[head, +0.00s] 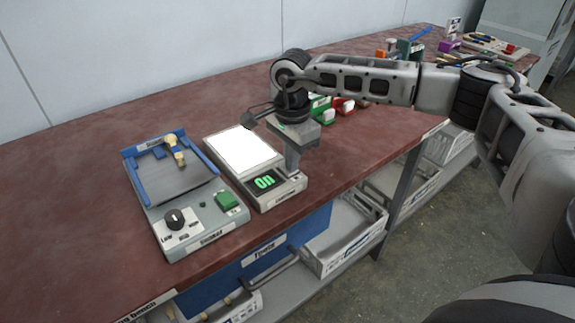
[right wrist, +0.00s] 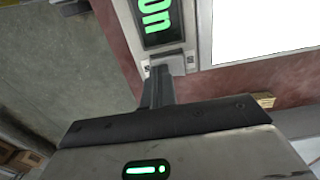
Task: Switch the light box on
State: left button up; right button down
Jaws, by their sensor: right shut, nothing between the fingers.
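The light box (head: 240,148) stands on the bench near its front edge, with a bright white panel. Its dark display (head: 265,182) reads "On" in green. The display also shows at the top of the right wrist view (right wrist: 157,20). My right gripper (head: 291,172) is shut and empty, pointing down at the light box's front right corner. In the right wrist view its fingertips (right wrist: 157,75) are at a pale switch (right wrist: 178,62) beside the display and partly cover it. I cannot tell whether they touch it. My left gripper is not in view.
A grey and blue machine (head: 205,229) with a black knob (head: 175,218) and a green button (head: 226,201) stands left of the light box. Red and green items (head: 343,105) lie behind my right gripper. A blue drawer (head: 255,262) and white baskets (head: 340,235) are below the bench top.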

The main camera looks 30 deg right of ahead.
notch_tip(320, 180, up, 7)
jog(key=p, duration=0.4)
jog(key=shift+p, duration=0.4)
